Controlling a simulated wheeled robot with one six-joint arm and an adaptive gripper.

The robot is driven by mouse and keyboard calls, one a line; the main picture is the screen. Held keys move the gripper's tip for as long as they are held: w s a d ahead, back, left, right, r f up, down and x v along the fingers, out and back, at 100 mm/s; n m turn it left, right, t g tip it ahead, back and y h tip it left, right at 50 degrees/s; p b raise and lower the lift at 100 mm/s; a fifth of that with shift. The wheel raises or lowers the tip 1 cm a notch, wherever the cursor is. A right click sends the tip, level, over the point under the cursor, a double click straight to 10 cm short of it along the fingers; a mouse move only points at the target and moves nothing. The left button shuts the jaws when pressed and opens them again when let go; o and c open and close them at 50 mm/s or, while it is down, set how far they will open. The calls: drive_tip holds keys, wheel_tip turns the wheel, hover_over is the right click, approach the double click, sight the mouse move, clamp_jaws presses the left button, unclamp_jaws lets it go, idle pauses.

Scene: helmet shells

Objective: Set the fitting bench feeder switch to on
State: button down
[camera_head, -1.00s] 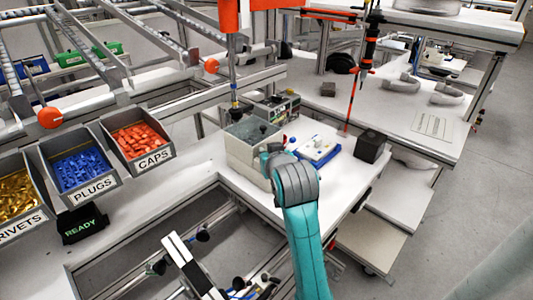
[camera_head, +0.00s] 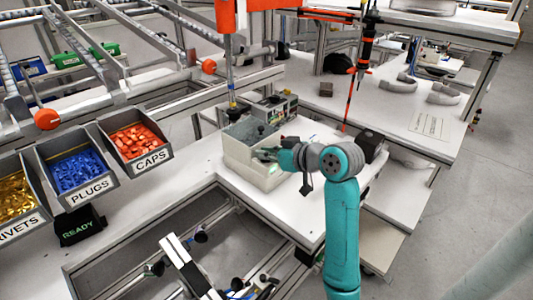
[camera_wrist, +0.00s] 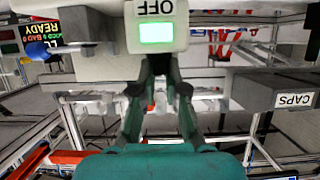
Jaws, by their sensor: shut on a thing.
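The fitting bench feeder (camera_head: 238,155) is a pale grey box on the bench's near corner in the head view. Its white switch panel (camera_wrist: 157,43) is at the top of the wrist view, with an OFF label and a lit green area (camera_wrist: 156,32). My gripper (camera_wrist: 160,66) reaches up to this panel, its two dark fingers close together just below the green area. In the head view my gripper (camera_head: 268,153) is at the feeder's right side. The jaws are shut on the feeder switch; the gripped part itself is mostly hidden by the fingers.
A small display unit (camera_head: 275,110) stands behind the feeder. A dark block (camera_head: 371,146) is to the right, beyond my arm. Bins of caps (camera_head: 137,147), plugs (camera_head: 75,172) and rivets (camera_head: 15,200) are at left. The bench top between bins and feeder is mostly clear.

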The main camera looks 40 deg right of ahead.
drive_tip(key=shift+f, duration=0.1)
drive_tip(key=c, duration=1.5)
unclamp_jaws()
drive_tip(key=v, duration=1.2)
